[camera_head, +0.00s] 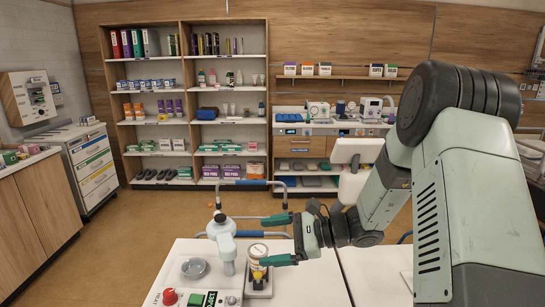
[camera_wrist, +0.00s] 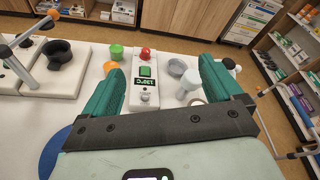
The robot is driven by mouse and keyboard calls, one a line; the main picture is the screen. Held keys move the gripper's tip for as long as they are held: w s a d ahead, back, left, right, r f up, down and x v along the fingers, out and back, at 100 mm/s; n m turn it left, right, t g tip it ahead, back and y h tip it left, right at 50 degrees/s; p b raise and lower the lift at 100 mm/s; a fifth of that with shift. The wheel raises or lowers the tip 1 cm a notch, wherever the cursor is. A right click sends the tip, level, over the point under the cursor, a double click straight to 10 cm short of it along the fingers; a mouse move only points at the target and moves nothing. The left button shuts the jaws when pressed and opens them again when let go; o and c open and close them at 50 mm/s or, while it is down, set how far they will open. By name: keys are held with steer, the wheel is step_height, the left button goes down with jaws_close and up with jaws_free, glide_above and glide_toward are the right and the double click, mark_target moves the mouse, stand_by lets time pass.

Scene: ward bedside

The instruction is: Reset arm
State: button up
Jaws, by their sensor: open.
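My gripper (camera_head: 268,240) is open above the white bedside table (camera_head: 325,282), its two green fingers spread apart and pointing left. In the wrist view my gripper (camera_wrist: 160,75) has its fingers on either side of a white device (camera_wrist: 144,97) with a red knob (camera_wrist: 146,53) and a green display. I see nothing held between the fingers. A pale-lidded jar (camera_head: 257,253) stands close to the lower finger in the head view; whether they touch I cannot tell.
In the wrist view, a green cup (camera_wrist: 116,51) and a black bowl (camera_wrist: 58,53) are to the left. Shelves (camera_head: 188,95) stand behind; the table's right side looks clear.

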steer(key=s+d+r+n+g+h, duration=0.1)
steer(key=s+r+n+g+h, duration=0.1)
steer(key=s+r+n+h, duration=0.95)
steer(key=s+d+r+n+t+h, duration=0.1)
steer(key=s+d+r+t, duration=0.1)
steer(key=s+d+r, duration=0.2)
steer(key=s+d+r+n+t+h, duration=0.1)
steer(key=s+d+r+n+t, duration=0.1)
steer(key=s, duration=0.8)
steer(key=d+r+t, duration=0.1)
steer(key=d+r, duration=0.1)
steer(key=d, duration=0.1)
steer(key=shift+s+d+h, duration=0.2)
steer(key=shift+h, duration=0.15)
